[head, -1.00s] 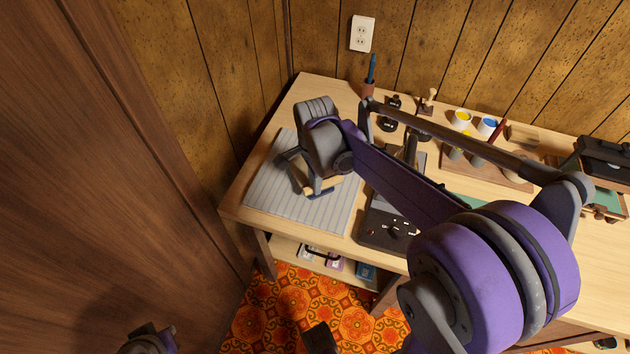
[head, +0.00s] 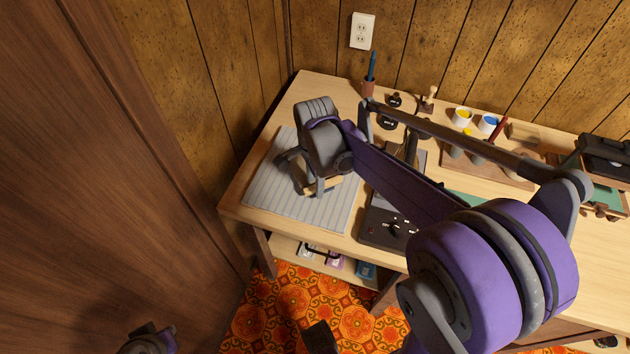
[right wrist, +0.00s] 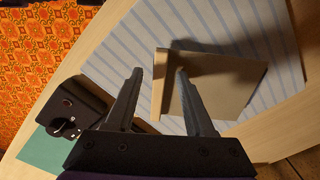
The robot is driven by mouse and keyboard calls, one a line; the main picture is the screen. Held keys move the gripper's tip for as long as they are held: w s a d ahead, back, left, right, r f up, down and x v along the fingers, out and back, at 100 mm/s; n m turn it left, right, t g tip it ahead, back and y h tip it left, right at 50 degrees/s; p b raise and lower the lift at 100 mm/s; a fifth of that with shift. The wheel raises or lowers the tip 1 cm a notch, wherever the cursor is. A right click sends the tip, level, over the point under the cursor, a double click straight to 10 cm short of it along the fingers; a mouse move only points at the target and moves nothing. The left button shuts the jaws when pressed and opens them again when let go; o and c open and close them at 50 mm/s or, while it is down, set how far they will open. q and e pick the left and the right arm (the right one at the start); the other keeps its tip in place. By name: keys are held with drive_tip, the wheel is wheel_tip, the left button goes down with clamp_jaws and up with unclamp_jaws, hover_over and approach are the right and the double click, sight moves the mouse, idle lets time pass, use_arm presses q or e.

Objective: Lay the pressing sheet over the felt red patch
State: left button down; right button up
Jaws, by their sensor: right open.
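A tan sheet (right wrist: 222,85) with a raised lip along one edge is over the striped grey mat. I take it to be the pressing sheet; a tan piece also shows under my right gripper in the head view (head: 325,186). My right gripper (right wrist: 157,75) is open, with the lip between its fingertips; I cannot tell whether they touch it. In the head view the right gripper (head: 297,172) is low over the mat. No red patch shows; whatever lies under the sheet is hidden.
The striped grey mat (head: 265,198) lies at the table's left end. A black machine base (head: 388,228) stands right of it, partly behind my right arm. Paint pots (head: 462,118) and a pen cup (head: 368,88) stand at the back. A wooden panel fills the left side.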

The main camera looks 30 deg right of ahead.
wheel_tip(320, 180, up, 11)
drive_tip(key=p, duration=0.1)
drive_tip(key=s+a+f+n+t+p, duration=0.2)
drive_tip(key=s+a+n+t+p, duration=0.3)
drive_tip(key=s+n, duration=0.9)
drive_tip(key=shift+a+f+n+p, duration=0.15)
drive_tip(key=shift+a+n+p, duration=0.9)
drive_tip(key=shift+n, duration=1.55)
